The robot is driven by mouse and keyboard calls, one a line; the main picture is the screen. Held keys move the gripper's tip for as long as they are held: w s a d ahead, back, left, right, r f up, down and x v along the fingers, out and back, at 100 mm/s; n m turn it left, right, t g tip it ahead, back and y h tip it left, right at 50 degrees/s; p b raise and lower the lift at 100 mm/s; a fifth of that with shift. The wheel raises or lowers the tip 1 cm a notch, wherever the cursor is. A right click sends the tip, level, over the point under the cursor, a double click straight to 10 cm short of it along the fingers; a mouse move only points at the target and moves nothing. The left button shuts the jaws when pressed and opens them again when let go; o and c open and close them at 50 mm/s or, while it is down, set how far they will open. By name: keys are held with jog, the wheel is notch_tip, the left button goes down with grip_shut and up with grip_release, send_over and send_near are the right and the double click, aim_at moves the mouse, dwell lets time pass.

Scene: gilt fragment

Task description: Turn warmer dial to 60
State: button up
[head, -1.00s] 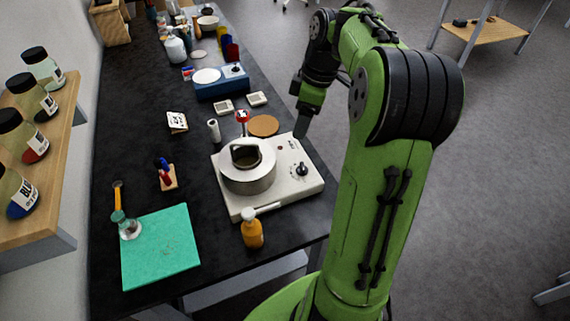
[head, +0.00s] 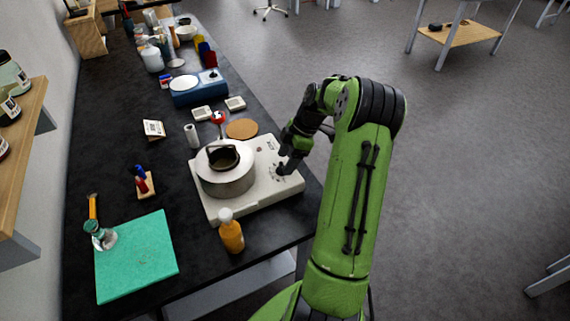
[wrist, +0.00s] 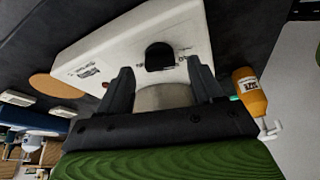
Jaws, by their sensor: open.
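The warmer (head: 266,190) is a white flat box on the black bench, with a round metal pot (head: 226,179) on its left part. In the wrist view its white top (wrist: 125,45) fills the upper middle. The black dial (wrist: 160,56) shows there just beyond and between the fingertips of my gripper (wrist: 160,82). The fingers are apart, with nothing between them; I cannot tell whether they touch the dial. In the head view my gripper (head: 286,166) is over the dial's side of the warmer and hides most of the dial. The dial's setting is not readable.
An orange bottle (head: 231,235) stands by the warmer's near edge. A cork disc (head: 242,128) and a red-topped item (head: 218,117) are behind it. A green mat (head: 137,256) lies at the near left. A blue device (head: 198,92) stands farther back.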

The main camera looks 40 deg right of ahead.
jog(key=shift+x, duration=0.85)
jog(key=shift+c, duration=0.3)
jog(key=c, duration=1)
